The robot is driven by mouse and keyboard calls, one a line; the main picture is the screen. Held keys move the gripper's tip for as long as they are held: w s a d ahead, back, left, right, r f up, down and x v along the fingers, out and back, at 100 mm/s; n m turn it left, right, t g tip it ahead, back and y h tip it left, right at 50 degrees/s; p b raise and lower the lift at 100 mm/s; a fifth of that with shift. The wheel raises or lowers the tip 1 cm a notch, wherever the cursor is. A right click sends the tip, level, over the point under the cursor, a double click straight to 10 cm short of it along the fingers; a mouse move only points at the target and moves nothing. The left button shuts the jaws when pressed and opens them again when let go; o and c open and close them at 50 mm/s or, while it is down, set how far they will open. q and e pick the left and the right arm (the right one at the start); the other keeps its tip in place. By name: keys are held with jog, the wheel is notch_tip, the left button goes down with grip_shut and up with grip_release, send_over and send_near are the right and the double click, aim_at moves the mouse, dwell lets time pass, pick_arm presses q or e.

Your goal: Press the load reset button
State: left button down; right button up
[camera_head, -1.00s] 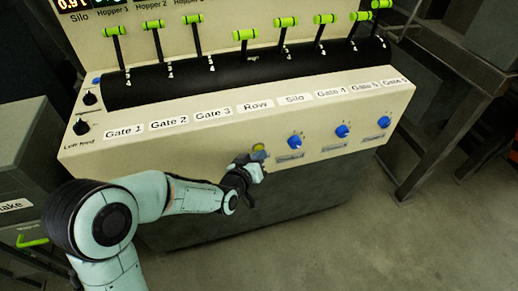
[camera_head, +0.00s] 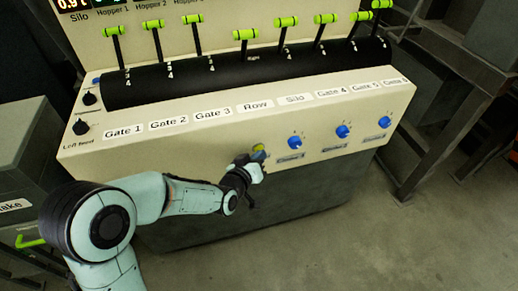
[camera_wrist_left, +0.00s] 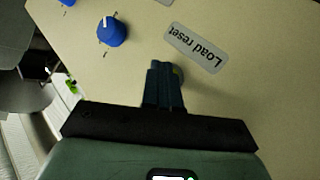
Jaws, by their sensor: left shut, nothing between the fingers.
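The load reset button (camera_head: 259,149) is a small yellowish button on the lower front face of the cream control console (camera_head: 225,150). My left gripper (camera_head: 258,157) is shut and empty, with its fingertips right at the button and covering part of it. In the left wrist view, the shut fingers (camera_wrist_left: 163,80) point at the panel beside the "Load reset" label (camera_wrist_left: 197,46). Only a small edge of the button (camera_wrist_left: 179,74) shows behind the fingertips there. I cannot tell whether the fingertips touch or press it. My right gripper is not in view.
Several blue knobs, such as this one (camera_head: 295,142), sit right of the button; one also shows in the wrist view (camera_wrist_left: 111,32). Green-topped levers (camera_head: 245,35) stand along the console's top. A grey cabinet (camera_head: 30,150) is at the left, a dark metal table (camera_head: 440,110) at the right.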

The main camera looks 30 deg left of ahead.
pick_arm(q)
jog(key=shift+s+d, duration=0.35)
jog(key=shift+d, duration=0.05)
jog(key=shift+s+d, duration=1.65)
jog(key=shift+d, duration=0.3)
